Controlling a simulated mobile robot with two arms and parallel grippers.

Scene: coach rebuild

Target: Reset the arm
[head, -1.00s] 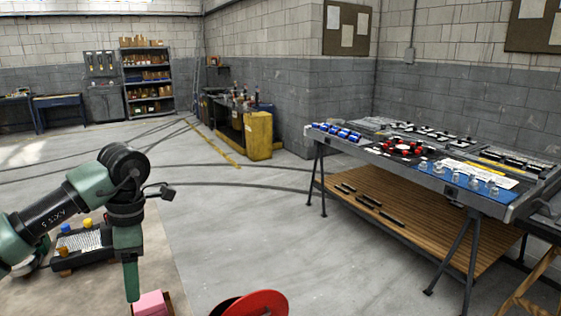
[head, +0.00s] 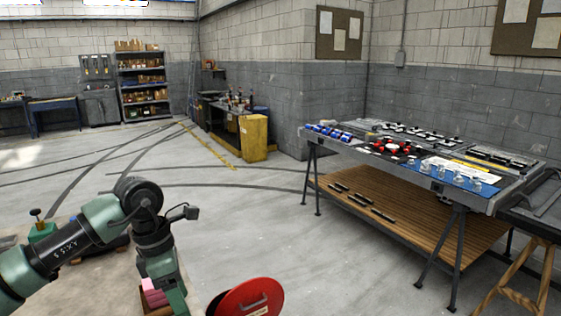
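My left arm, green and black, comes in from the lower left. Its elbow is bent and its end hangs down, with the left gripper (head: 172,285) low in the head view. The gripper is beside a pink block (head: 153,293) in a small brown box at the bottom edge; I cannot tell whether they touch. The fingers are seen from above and partly merge with green parts, so their opening is unclear. My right arm and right gripper are not in view.
A red disc with a handle (head: 247,299) lies right of the gripper. A green block with a black knob (head: 42,230) is behind the arm. A parts-laden workbench (head: 440,187) stands at right, a yellow cabinet (head: 253,137) and shelving (head: 143,88) at the back. The middle floor is clear.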

